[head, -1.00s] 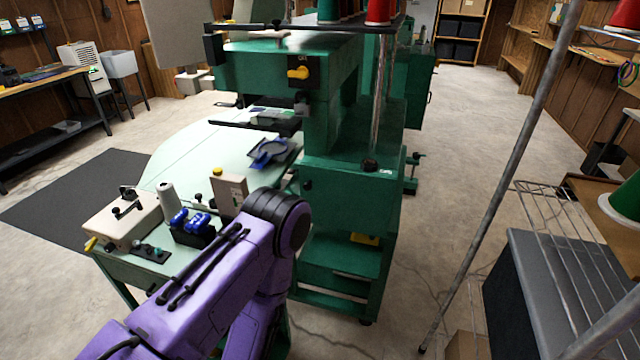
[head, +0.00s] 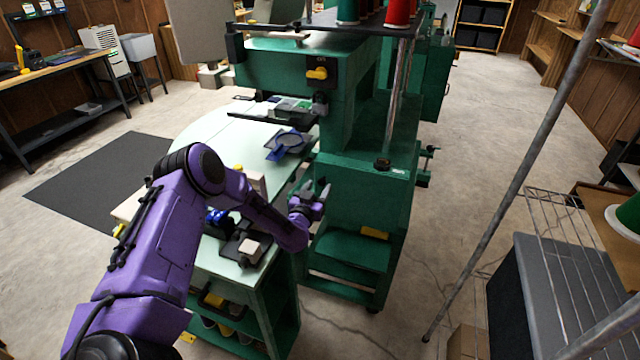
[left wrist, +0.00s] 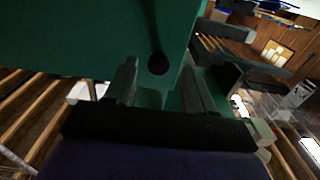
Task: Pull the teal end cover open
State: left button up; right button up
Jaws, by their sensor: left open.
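The teal end cover (head: 365,205) appears to be the flat green end panel on the lower body of the machine; its edges are hard to make out. In the left wrist view the green panel (left wrist: 85,40) fills the upper left, with a dark oval knob (left wrist: 158,63) on it. My left gripper (head: 316,190) is at the left part of this panel, its fingers pointing toward it. In the left wrist view its two fingers (left wrist: 160,85) are open, with the knob ahead between them. I cannot tell whether they touch the panel. My right gripper is not in view.
The pale green work table (head: 215,135) lies left of the machine, with a blue hoop (head: 287,142) and small tools on it. A slanted metal pole (head: 520,170) and a wire rack (head: 565,250) stand on the right. The floor right of the machine is clear.

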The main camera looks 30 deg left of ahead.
pick_arm(q)
jog(key=shift+x, duration=1.1)
jog(key=shift+d, duration=0.1)
grip_shut()
